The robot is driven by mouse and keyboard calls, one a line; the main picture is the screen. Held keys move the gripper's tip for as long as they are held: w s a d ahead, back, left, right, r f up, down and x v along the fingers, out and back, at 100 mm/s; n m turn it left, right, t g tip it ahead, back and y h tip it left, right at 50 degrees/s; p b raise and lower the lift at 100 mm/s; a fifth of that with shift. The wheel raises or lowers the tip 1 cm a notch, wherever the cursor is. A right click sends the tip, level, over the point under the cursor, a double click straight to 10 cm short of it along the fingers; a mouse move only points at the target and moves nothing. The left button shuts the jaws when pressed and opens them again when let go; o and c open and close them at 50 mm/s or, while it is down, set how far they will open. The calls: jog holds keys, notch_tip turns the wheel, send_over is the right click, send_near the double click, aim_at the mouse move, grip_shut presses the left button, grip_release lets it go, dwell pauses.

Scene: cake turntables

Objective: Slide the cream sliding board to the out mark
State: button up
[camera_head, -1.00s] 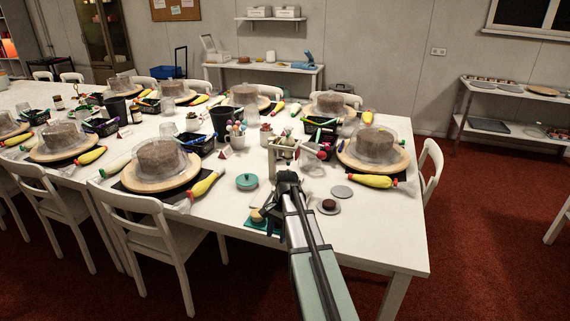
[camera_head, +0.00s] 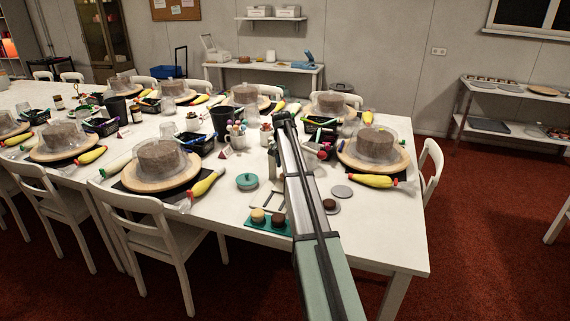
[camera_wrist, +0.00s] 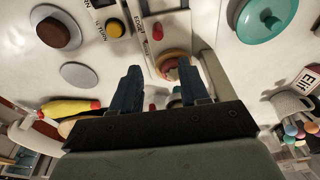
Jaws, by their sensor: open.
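My gripper (camera_wrist: 163,82) is open in the wrist view, its two dark fingers apart with nothing held between them. A pale strip (camera_wrist: 170,32) with a small red knob (camera_wrist: 157,31) lies beyond the fingertips; it may be the cream sliding board, but I cannot tell its outline. Dark lines and small printed labels (camera_wrist: 111,27) lie beside it; I cannot make out which is the out mark. A round tan and brown piece shows beyond the gap between the fingers. In the head view my arm hides most of this area.
A teal lidded pot (camera_head: 247,181) stands left of my arm, and a green tray (camera_head: 256,226) with two small cakes lies nearer. Grey discs (camera_head: 341,191) lie to the right. A cake turntable (camera_head: 349,163) and a yellow piping bag (camera_head: 372,181) stand farther right. The table's front right is clear.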

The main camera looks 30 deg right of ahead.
jog(key=shift+f, duration=4.65)
grip_shut()
jog(key=shift+s+a, duration=0.1)
jog(key=shift+s+a, duration=4.1)
jog(key=shift+a, duration=0.1)
jog(key=shift+s, duration=0.1)
grip_release()
jog(key=shift+r, duration=0.1)
notch_tip(320, 180, up, 7)
